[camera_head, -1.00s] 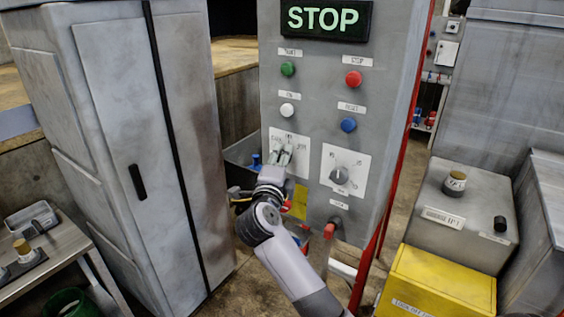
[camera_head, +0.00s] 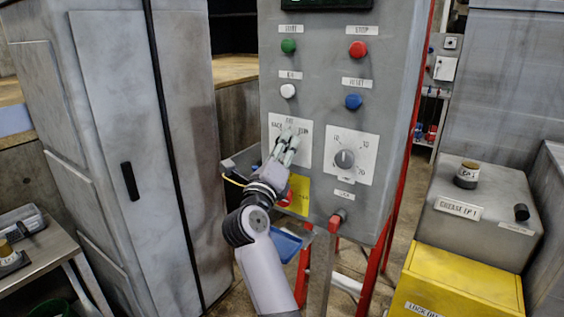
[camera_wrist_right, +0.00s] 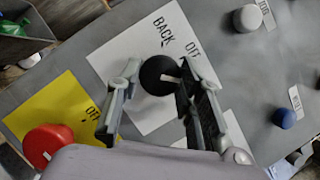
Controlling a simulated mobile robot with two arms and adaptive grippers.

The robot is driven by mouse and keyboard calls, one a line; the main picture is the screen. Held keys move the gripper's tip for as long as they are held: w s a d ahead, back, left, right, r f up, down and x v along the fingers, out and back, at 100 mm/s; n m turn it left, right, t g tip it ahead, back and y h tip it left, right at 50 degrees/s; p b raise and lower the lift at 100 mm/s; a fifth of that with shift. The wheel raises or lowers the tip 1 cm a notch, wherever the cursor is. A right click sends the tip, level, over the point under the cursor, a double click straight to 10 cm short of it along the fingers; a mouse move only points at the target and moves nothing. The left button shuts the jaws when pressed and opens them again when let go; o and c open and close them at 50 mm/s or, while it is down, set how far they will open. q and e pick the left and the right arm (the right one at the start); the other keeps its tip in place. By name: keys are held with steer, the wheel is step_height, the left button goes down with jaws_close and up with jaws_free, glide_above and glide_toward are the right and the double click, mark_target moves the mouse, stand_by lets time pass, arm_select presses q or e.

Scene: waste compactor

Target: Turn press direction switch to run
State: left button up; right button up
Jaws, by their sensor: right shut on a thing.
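The press direction switch is a round black knob (camera_wrist_right: 158,72) on a white plate (camera_head: 304,158) marked BACK, OFF and what looks like RUN, on the grey control panel. My right gripper (camera_head: 288,145) is at this plate, its fingertips pointing up at the knob. In the right wrist view my right gripper (camera_wrist_right: 157,92) has one finger on each side of the knob and is shut on it. The fingers hide most of the knob in the head view, and I cannot tell which label it points to. My left gripper is not in view.
A dial (camera_head: 344,160) sits close right of the plate. Green (camera_head: 289,46), red (camera_head: 358,49), white (camera_head: 288,91) and blue (camera_head: 353,102) buttons are above. A grey cabinet (camera_head: 105,150) stands left.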

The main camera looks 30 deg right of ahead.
steer(key=shift+f+m+g+h+b, duration=0.15)
steer(key=shift+m+g+h+b, duration=0.15)
steer(key=shift+m+b, duration=0.5)
steer(key=o, duration=1.2)
steer(key=shift+c, duration=0.2)
steer(key=shift+r, duration=0.2)
step_height(320, 180, up, 10)
steer(key=shift+f, duration=0.1)
